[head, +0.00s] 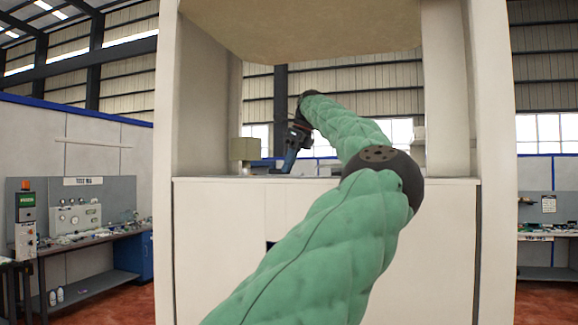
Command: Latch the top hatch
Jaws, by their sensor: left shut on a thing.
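The tall off-white dispenser cabinet (217,230) fills the middle of the head view. A beige panel (300,25) spans its top, seen from below; I cannot tell whether this is the top hatch, and no latch can be made out. My left gripper (285,167) is small and dark, at the far end of my green left arm, just above the back of the counter-high ledge inside the cabinet. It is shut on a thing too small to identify. My arm hides part of the cabinet front. My right gripper is not in view.
A beige box (243,149) stands on the ledge left of my left gripper. Upright posts (165,150) bound the opening on both sides. Workbenches with equipment (85,235) stand at the left and right beyond the cabinet. The opening above the ledge is largely free.

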